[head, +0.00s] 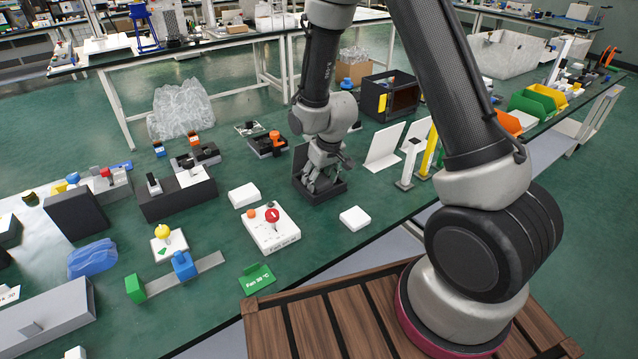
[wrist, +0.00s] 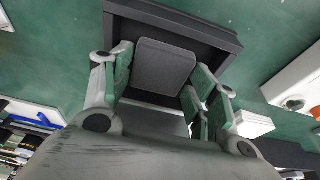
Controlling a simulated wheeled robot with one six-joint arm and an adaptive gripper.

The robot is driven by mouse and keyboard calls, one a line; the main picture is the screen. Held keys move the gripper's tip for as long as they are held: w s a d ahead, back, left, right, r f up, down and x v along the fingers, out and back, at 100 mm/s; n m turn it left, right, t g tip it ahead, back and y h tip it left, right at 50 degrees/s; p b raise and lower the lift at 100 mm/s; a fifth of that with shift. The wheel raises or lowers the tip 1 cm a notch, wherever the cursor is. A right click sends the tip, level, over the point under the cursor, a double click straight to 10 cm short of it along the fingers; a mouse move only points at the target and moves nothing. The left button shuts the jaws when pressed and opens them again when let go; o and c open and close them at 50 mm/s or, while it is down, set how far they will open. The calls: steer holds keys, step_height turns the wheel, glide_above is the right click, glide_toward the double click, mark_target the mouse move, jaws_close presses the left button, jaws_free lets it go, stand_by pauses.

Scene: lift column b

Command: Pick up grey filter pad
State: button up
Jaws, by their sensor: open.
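The grey filter pad (wrist: 165,66) is a flat, rounded grey square in the wrist view. It lies inside a dark open tray (wrist: 215,34). My gripper (wrist: 163,78) is open, with one finger on the left side of the pad and the other on its right. Whether the fingers touch the pad I cannot tell. In the head view my gripper (head: 322,180) points down into the dark tray (head: 332,191), and the pad is hidden there.
A white box with a red button (head: 270,230) stands left of the tray. Small white blocks (head: 355,218) (head: 243,195) lie near it. White upright panels (head: 384,147) and a black open box (head: 388,95) stand to the right and behind. Green bench shows between them.

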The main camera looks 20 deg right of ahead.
steer(key=shift+w+f, duration=0.1)
steer(key=shift+f, duration=0.1)
steer(key=c, duration=0.4)
steer(key=shift+r, duration=0.25)
